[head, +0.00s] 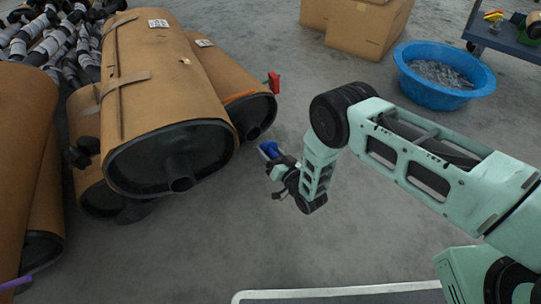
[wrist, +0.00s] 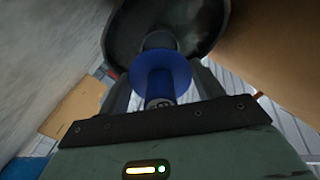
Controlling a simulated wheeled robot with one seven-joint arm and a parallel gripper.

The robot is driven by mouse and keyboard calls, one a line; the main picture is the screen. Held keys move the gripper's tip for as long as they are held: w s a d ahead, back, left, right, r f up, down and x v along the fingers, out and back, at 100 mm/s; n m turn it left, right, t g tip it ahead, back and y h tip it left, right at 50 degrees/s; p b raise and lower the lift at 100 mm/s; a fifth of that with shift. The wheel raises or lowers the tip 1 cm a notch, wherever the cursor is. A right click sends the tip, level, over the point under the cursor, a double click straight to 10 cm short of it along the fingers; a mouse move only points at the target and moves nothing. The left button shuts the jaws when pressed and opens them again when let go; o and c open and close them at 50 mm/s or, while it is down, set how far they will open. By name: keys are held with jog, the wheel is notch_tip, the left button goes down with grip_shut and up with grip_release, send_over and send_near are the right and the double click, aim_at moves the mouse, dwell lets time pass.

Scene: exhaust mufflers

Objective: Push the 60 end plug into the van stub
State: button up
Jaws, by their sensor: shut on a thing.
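A blue end plug (head: 268,149) with a wide flange is held in my gripper (head: 275,165); it also shows in the wrist view (wrist: 165,75). My gripper's fingers are shut on it, one on each side. In the wrist view a dark stub (wrist: 160,40) on a round muffler end (wrist: 125,28) is right in front of the plug, roughly in line with it. Whether the plug touches or enters the stub is hidden by the flange. In the head view the right-hand wrapped muffler (head: 259,112) has its dark end and stub just left of the plug.
A larger wrapped muffler (head: 170,60) with a bare stub lies left of that one, with more mufflers (head: 20,110) farther left. A red tag (head: 273,82) sticks out near the right muffler. A blue tub (head: 445,98), cartons (head: 365,28) and a cart (head: 510,42) stand behind. Floor ahead is clear.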

aim_at(265, 148)
dwell(0.3)
jog(key=shift+w+a+f, duration=0.1)
jog(key=shift+b+x, duration=1.05)
jog(key=shift+x, duration=0.5)
jog(key=shift+b+x, duration=0.65)
jog(key=shift+x, duration=0.55)
jog(key=shift+b+x, duration=0.35)
jog(key=shift+x, duration=0.45)
jog(key=o, duration=1.1)
jog(key=shift+c, duration=0.2)
